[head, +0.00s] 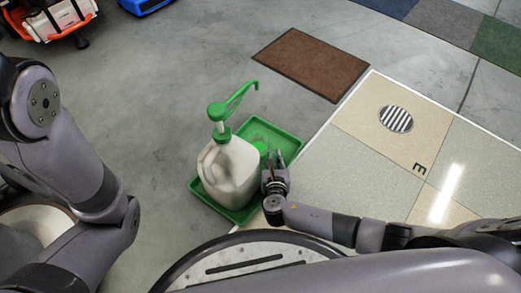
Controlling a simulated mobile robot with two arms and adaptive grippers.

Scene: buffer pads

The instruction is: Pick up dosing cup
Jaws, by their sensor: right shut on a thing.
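A small bright green dosing cup (260,147) shows at the right side of a white jug (231,170) with a green pump top. My right gripper (271,161) is beside the jug, over the green tray (288,139), and is shut on the cup. The fingers hide part of the cup. I cannot tell whether the cup touches the tray. My left arm enters from the left, but its gripper is not in view.
The jug stands upright in the green tray, close to my right gripper. A brown mat (311,63) lies behind it on grey floor. A round striped drain (396,119) sits among pale tiles at the right. A red and white machine (50,17) stands at the far left.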

